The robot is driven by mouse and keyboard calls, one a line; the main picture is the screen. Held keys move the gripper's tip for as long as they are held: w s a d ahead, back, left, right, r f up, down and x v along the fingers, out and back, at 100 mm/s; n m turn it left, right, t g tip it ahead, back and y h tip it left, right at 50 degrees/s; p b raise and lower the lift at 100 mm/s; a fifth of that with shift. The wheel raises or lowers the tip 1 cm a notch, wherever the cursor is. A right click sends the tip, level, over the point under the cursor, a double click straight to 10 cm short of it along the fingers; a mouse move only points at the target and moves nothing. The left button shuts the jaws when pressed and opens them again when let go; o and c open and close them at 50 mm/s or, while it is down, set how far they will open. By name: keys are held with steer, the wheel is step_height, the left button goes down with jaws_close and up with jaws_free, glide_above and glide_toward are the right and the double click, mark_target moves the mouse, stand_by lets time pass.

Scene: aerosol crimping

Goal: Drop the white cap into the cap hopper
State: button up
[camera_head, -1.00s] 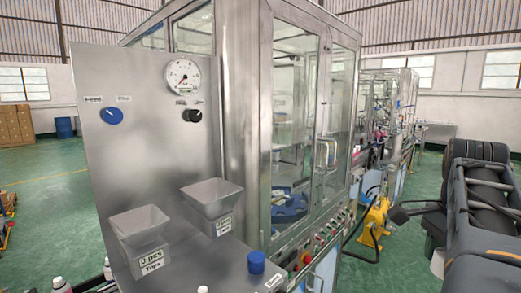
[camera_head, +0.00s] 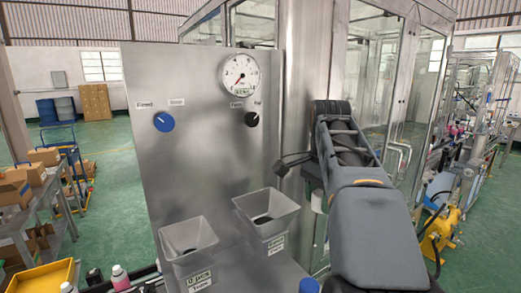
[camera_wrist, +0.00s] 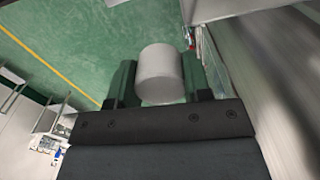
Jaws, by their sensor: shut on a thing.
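The white cap (camera_wrist: 160,74) sits between the two dark fingers of my gripper (camera_wrist: 165,82) in the wrist view, and the fingers are shut on it. In the head view the white cap (camera_head: 318,203) hangs under my gripper (camera_head: 314,190), above and to the right of two grey metal hoppers. The nearer left hopper (camera_head: 189,236) carries a "0 pcs" label. The right hopper (camera_head: 267,207) stands behind it, with a label too small to read surely. I cannot tell from the labels which one is the cap hopper. The cap is apart from both.
A steel panel (camera_head: 205,130) with a gauge and knobs rises behind the hoppers. A blue cap (camera_head: 309,286) stands on the steel ledge, cut by the lower edge. A glazed machine cabinet (camera_head: 375,70) stands behind my arm. Bottles (camera_head: 120,276) stand at lower left.

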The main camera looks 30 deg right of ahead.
steer(key=w+a+r+n+p, duration=0.35)
steer(key=w+a+r, duration=0.3)
steer(key=a, duration=0.25)
steer(key=shift+m, duration=0.35)
steer(key=shift+w+a+f+p, duration=0.1)
steer(key=shift+a+f+p, duration=0.05)
steer(key=shift+f, duration=1.95)
steer(key=shift+w+a+f+p, duration=0.1)
steer(key=shift+a+f+p, duration=0.05)
steer(key=shift+f, duration=1.9)
steer(key=o, duration=1)
steer(key=shift+c, duration=0.2)
steer(key=shift+r, duration=1.5)
